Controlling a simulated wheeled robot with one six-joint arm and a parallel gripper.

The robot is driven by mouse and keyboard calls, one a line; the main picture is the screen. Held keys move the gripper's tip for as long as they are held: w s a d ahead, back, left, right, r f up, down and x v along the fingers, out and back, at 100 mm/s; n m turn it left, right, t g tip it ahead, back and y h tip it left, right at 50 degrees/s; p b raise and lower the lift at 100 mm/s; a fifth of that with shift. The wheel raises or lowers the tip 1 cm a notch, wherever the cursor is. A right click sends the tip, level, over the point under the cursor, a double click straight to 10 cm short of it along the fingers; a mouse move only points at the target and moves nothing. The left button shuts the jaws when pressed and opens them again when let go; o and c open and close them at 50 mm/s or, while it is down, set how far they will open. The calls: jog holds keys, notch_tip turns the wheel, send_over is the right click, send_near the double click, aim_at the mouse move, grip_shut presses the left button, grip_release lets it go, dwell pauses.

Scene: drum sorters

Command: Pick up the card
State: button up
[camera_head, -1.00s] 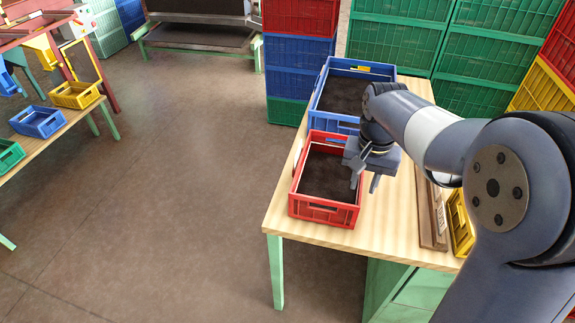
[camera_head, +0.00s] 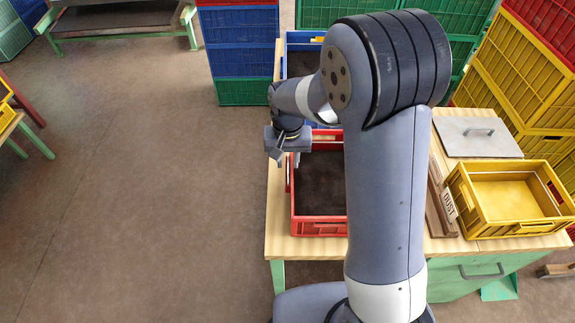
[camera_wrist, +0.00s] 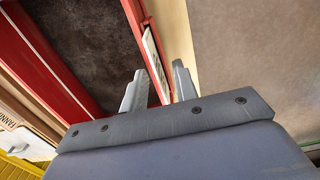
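A white card (camera_wrist: 153,52) shows as a narrow, steeply angled strip in the wrist view. It is beside the outer wall of the red crate (camera_wrist: 55,57), and I cannot tell whether it touches the wall. My gripper (camera_wrist: 161,76) is open, and the near end of the card shows beyond the gap between its fingers. In the head view my gripper (camera_head: 287,156) hangs over the left side of the red crate (camera_head: 320,228), by the table's left edge. The card is not clearly visible there.
The wooden table (camera_head: 280,245) also bears a blue crate (camera_head: 300,45), a yellow crate (camera_head: 510,200), a metal plate with a handle (camera_head: 478,137) and a wooden strip labelled DUST (camera_head: 447,207). Stacked crates stand behind and right.

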jog(key=shift+f, duration=0.3)
jog(key=shift+c, duration=0.2)
grip_shut()
